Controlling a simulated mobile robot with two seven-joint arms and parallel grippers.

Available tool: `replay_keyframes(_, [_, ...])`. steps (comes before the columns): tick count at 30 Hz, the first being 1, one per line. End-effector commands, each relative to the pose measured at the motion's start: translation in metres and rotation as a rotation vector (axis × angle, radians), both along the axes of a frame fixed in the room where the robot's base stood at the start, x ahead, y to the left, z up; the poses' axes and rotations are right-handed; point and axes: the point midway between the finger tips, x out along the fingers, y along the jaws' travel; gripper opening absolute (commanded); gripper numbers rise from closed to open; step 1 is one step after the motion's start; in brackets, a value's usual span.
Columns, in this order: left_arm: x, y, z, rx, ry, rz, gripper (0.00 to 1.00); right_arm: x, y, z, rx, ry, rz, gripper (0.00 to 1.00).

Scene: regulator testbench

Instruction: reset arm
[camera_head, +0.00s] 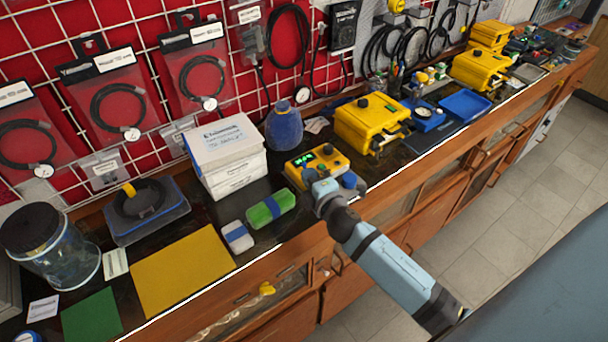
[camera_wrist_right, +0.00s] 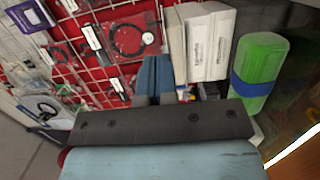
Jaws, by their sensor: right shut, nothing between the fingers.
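My right arm comes in from the lower right in the head view, light blue with dark joints. Its gripper (camera_head: 314,178) is over the bench's front part, beside the yellow device with a green display (camera_head: 316,166), and partly covers it. In the right wrist view the two blue-grey fingers (camera_wrist_right: 152,78) lie together, shut and empty. Whether the gripper touches the yellow device cannot be told. My left gripper is in neither view.
A green block with a blue band (camera_head: 270,208), a small white-blue block (camera_head: 237,236) and white boxes (camera_head: 226,155) stand left of the gripper. A yellow case (camera_head: 370,122) stands to the right. The yellow mat (camera_head: 182,270) is bare. The floor (camera_head: 510,190) in front is clear.

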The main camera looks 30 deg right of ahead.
Motion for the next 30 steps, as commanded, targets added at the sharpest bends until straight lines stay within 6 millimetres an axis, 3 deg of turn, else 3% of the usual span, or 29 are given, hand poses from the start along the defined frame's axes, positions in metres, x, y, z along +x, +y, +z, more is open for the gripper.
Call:
replay_keyframes(6, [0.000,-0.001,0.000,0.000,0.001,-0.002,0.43,-0.012,0.002,0.011,0.001,0.000,0.000,0.00])
replay_keyframes(23, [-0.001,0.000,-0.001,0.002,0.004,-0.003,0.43,-0.013,0.003,0.010,0.006,0.002,0.000,0.00])
replay_keyframes(26, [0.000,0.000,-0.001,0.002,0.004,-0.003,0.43,-0.025,0.009,-0.005,0.090,0.038,0.008,0.00])
replay_keyframes(30, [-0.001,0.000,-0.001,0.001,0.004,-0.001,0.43,-0.072,0.034,-0.058,0.430,0.176,0.012,0.00])
